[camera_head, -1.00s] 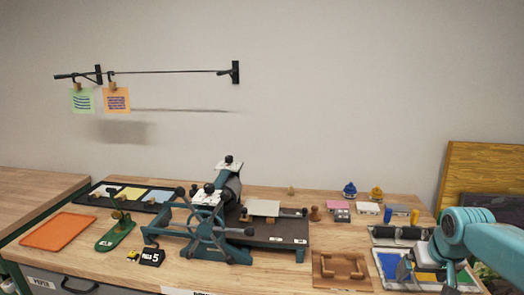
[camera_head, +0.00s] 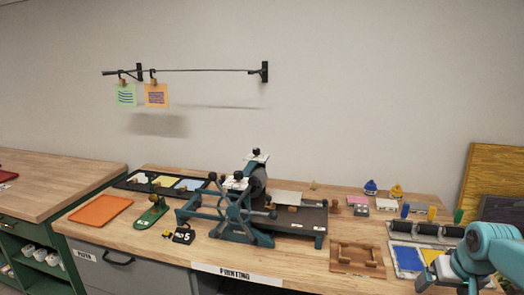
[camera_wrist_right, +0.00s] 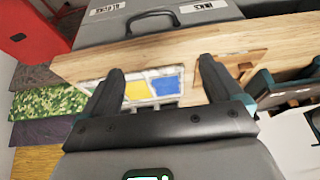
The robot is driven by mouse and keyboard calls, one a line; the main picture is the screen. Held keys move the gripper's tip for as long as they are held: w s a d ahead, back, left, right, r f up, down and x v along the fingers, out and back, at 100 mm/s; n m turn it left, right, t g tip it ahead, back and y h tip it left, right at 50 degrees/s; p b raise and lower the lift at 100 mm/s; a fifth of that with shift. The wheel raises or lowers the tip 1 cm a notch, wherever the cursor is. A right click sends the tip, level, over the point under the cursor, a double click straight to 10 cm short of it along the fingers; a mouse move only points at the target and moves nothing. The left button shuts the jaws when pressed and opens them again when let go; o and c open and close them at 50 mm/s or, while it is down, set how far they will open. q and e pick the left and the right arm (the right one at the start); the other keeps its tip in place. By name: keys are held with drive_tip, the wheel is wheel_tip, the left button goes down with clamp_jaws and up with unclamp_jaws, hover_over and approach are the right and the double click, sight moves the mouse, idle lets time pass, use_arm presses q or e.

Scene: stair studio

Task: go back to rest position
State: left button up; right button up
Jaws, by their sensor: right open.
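My right gripper (camera_head: 428,280) hangs at the lower right of the head view, in front of the ink tray (camera_head: 408,258). In the right wrist view its two dark fingers (camera_wrist_right: 160,72) are spread apart with nothing between them. Beyond them the ink tray's white, yellow and blue panels (camera_wrist_right: 150,86) show, with the table edge behind. In the head view my right arm hides part of the tray's right side. My left gripper is in neither view.
A teal press (camera_head: 235,215) stands mid-table. A wooden frame (camera_head: 357,257), an orange tray (camera_head: 100,210) and a green tool (camera_head: 150,216) lie around it. Two cards (camera_head: 156,95) hang from a wall rail. A green cabinet (camera_head: 40,240) stands at left. A grey drawer (camera_wrist_right: 160,20) shows in the wrist view.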

drive_tip(key=s+a+f+n+g+y, duration=0.1)
drive_tip(key=s+a+f+y, duration=0.1)
drive_tip(key=a+f, duration=0.9)
drive_tip(key=s+a+f+n+g+y, duration=0.1)
drive_tip(key=s+a+f+y, duration=0.1)
drive_tip(key=a+f, duration=0.9)
drive_tip(key=s+a+f, duration=0.3)
drive_tip(key=s+f, duration=0.1)
drive_tip(key=s, duration=0.2)
drive_tip(key=s+a+f+g, duration=0.1)
drive_tip(key=s+a+f, duration=0.3)
drive_tip(key=s, duration=0.2)
drive_tip(key=s+a+f+y, duration=0.1)
drive_tip(key=s+a+f, duration=0.2)
drive_tip(key=s, duration=0.3)
drive_tip(key=shift+s+a+f+m+g, duration=0.2)
drive_tip(key=shift+s+f+m+g, duration=0.1)
drive_tip(key=shift+f+g, duration=0.15)
